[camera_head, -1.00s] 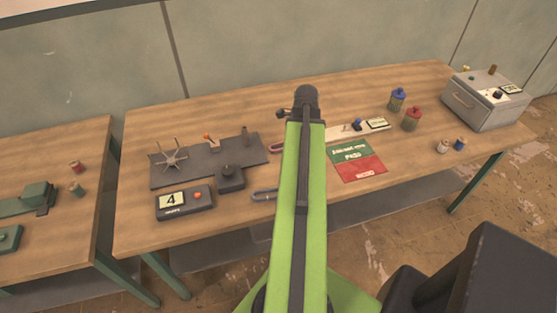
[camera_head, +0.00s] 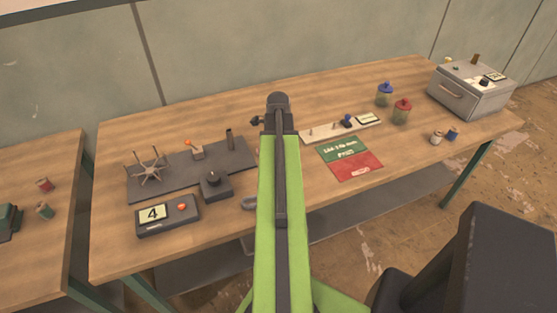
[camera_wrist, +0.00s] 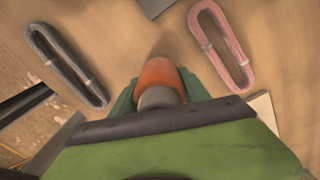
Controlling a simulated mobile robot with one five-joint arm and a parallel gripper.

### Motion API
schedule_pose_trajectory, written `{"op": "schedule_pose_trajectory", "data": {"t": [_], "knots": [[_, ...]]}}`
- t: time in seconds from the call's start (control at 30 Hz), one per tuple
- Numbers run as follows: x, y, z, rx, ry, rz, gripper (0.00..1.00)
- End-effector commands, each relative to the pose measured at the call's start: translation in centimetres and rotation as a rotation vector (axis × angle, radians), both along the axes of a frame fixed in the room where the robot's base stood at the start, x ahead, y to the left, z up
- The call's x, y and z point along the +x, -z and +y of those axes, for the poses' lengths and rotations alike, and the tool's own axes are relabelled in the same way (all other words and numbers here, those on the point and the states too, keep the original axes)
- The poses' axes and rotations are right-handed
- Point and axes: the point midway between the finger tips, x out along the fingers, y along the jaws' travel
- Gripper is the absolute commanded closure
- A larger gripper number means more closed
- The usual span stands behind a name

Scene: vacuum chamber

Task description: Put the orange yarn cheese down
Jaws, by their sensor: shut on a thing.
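The orange yarn cheese (camera_wrist: 160,74) shows in the wrist view as a rounded orange body with a grey end. My gripper (camera_wrist: 159,92) is shut on it, with a green finger at each side. The wooden tabletop (camera_wrist: 120,30) lies beneath it. A dark shadow shows on the wood just beyond the cheese. I cannot tell whether the cheese touches the table. In the head view, my own arm hides the gripper and the cheese.
A grey yarn loop (camera_wrist: 66,64) lies left of the gripper and a pink loop (camera_wrist: 222,47) right. The head view shows a dark plate (camera_head: 190,172) with a spoked holder, a display box (camera_head: 167,214), a white pegged strip (camera_head: 335,131), a green-red mat (camera_head: 350,158), two jars and a metal box (camera_head: 470,90).

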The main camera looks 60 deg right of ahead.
Motion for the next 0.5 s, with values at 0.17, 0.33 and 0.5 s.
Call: {"op": "schedule_pose_trajectory", "data": {"t": [0.17,0.33,0.5], "knots": [[0.01,0.28,0.02,0.0,0.0,0.0,0.38],[0.01,0.27,0.01,0.0,0.0,0.0,0.24],[-0.02,0.27,-0.01,0.0,0.0,0.0,0.24]]}}
